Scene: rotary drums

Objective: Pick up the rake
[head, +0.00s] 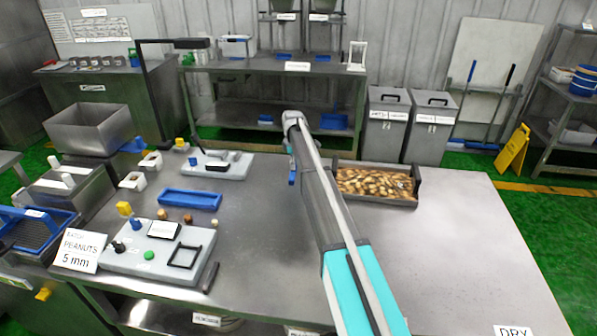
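I cannot pick out a rake for certain. A short dark stick (210,278) lies at the table's front edge, right of the grey control box; I cannot tell what it is. Two long-handled tools, a left one (466,100) and a right one (497,105), stand against the back wall at the right, with blue parts near the floor; their heads are too small to identify. My grey and teal arm reaches up over the middle of the table.
A tray (345,197) of brown and tan pieces sits right of my arm. Left are a blue tray (188,200), a control box (150,262), a peanuts sign (78,250) and a metal hopper (92,128). Grey bins (385,135) stand behind.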

